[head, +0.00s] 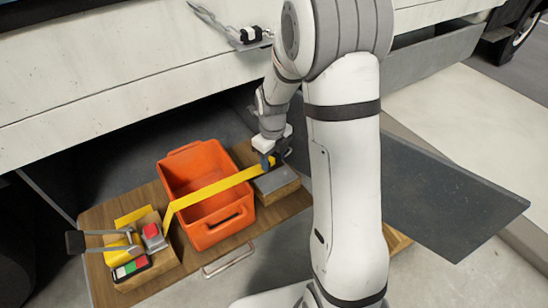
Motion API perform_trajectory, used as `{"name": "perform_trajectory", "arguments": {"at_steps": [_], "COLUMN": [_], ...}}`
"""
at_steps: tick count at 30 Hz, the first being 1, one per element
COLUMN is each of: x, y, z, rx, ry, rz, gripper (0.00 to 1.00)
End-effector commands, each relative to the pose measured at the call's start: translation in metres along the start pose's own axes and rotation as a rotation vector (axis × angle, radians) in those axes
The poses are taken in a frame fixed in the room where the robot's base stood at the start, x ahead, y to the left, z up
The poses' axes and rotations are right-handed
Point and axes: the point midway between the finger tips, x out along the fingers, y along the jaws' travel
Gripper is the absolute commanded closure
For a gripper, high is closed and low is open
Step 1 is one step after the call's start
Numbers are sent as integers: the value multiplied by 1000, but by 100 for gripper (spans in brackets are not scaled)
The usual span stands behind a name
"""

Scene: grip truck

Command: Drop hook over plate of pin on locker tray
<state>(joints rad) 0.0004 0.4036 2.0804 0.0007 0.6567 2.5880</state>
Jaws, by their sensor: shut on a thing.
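The locker tray (252,234) is a pulled-out wooden board low beside the truck. A flat grey plate (277,180) sits on a wooden block at its right end; I see no separate pin there. My gripper (271,161) points down just above and behind this plate. It is shut at the upper right end of a yellow strap (218,188). The strap runs taut across the orange crate from the left block. The hook cannot be made out; the dark fingers hide the strap's end. I cannot tell whether anything touches the plate.
The orange crate (202,238) stands in the tray's middle. The truck's side panel (110,75) overhangs behind; a dark flat panel (440,200) lies right of my arm.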

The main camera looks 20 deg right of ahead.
Motion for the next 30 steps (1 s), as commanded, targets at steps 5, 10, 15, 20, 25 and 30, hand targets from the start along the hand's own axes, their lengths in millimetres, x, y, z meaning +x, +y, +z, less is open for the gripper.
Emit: {"name": "perform_trajectory", "arguments": {"at_steps": [5, 10, 15, 20, 25, 30], "x": [11, 23, 35, 46, 58, 70], "y": [0, 0, 1, 1, 1, 1], "z": [0, 0, 0, 0, 0, 0], "rx": [-2, -3, -4, -4, -5, -5], "ry": [1, 1, 1, 1, 1, 1], "rz": [0, 1, 1, 1, 0, 0], "gripper": [76, 76, 76, 76, 76, 76]}}
